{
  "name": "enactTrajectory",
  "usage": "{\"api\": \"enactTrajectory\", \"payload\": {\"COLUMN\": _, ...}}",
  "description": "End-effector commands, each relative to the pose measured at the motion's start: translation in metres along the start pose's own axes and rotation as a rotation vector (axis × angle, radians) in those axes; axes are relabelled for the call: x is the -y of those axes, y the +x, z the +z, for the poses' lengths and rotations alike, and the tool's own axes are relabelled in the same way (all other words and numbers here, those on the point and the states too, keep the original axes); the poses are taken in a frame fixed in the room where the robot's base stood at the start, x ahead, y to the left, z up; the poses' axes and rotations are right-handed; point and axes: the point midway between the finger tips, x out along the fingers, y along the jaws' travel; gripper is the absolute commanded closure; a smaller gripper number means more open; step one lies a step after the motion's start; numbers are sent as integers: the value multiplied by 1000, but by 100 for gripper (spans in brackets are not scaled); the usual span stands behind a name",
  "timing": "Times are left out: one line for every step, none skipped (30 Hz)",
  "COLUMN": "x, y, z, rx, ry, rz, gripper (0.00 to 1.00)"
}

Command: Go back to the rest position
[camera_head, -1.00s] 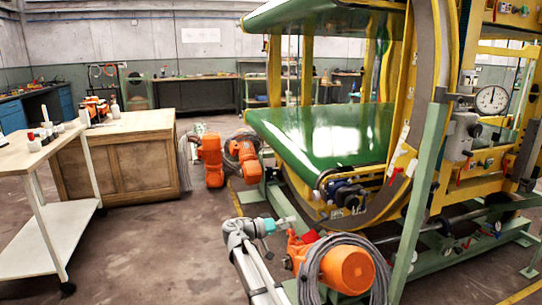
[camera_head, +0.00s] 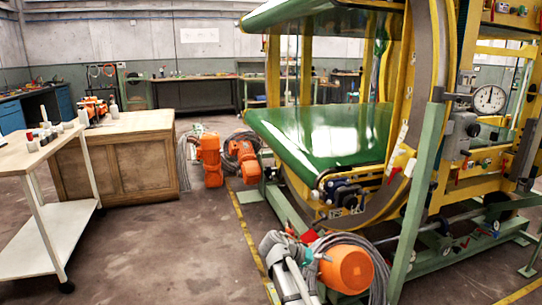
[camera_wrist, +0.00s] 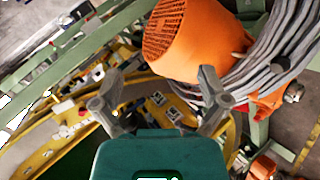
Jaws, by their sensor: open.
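My gripper (camera_wrist: 162,105) shows in the wrist view with its two grey fingers spread wide and nothing between them. Its teal body fills the bottom of that view. In the head view my grey arm (camera_head: 285,262) is folded low in front of the green and yellow ring inverter (camera_head: 438,150); the gripper itself cannot be made out there. An orange motor (camera_head: 346,269) with grey cables (camera_head: 378,262) sits close to the right of my arm. In the wrist view the motor (camera_wrist: 188,38) lies beyond the fingers; I cannot tell the gap.
A green inclined post (camera_head: 420,200) stands right of the motor. More orange motors (camera_head: 209,158) lie by the machine's left side. A white trolley (camera_head: 60,230) and a wooden cabinet (camera_head: 140,165) stand at the left. The floor (camera_head: 160,250) between trolley and machine is clear.

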Motion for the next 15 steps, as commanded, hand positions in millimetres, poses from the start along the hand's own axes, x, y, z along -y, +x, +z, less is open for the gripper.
{"api": "enactTrajectory", "payload": {"x": -3, "y": 11, "z": 18, "rx": 34, "ry": -17, "rz": -51, "gripper": 6}}
{"api": "enactTrajectory", "payload": {"x": -2, "y": 15, "z": 26, "rx": 53, "ry": -28, "rz": -83, "gripper": 6}}
{"api": "enactTrajectory", "payload": {"x": -1, "y": 21, "z": 36, "rx": 77, "ry": -43, "rz": -126, "gripper": 6}}
{"api": "enactTrajectory", "payload": {"x": -1, "y": 25, "z": 44, "rx": 94, "ry": -53, "rz": -160, "gripper": 6}}
{"api": "enactTrajectory", "payload": {"x": 0, "y": 28, "z": 52, "rx": 111, "ry": -64, "rz": -193, "gripper": 6}}
{"api": "enactTrajectory", "payload": {"x": 1, "y": 32, "z": 62, "rx": 132, "ry": -77, "rz": -237, "gripper": 6}}
{"api": "enactTrajectory", "payload": {"x": 2, "y": 35, "z": 70, "rx": 147, "ry": -86, "rz": -272, "gripper": 6}}
{"api": "enactTrajectory", "payload": {"x": 3, "y": 37, "z": 77, "rx": 161, "ry": -95, "rz": -307, "gripper": 6}}
{"api": "enactTrajectory", "payload": {"x": 4, "y": 40, "z": 87, "rx": 179, "ry": -106, "rz": -352, "gripper": 6}}
{"api": "enactTrajectory", "payload": {"x": 5, "y": 41, "z": 94, "rx": 191, "ry": -114, "rz": -388, "gripper": 6}}
{"api": "enactTrajectory", "payload": {"x": 6, "y": 42, "z": 102, "rx": 202, "ry": -121, "rz": -423, "gripper": 6}}
{"api": "enactTrajectory", "payload": {"x": 7, "y": 44, "z": 111, "rx": 216, "ry": -130, "rz": -471, "gripper": 6}}
{"api": "enactTrajectory", "payload": {"x": 8, "y": 44, "z": 118, "rx": 226, "ry": -136, "rz": -506, "gripper": 6}}
{"api": "enactTrajectory", "payload": {"x": 8, "y": 44, "z": 125, "rx": 234, "ry": -142, "rz": -542, "gripper": 6}}
{"api": "enactTrajectory", "payload": {"x": 10, "y": 44, "z": 133, "rx": 245, "ry": -148, "rz": -587, "gripper": 6}}
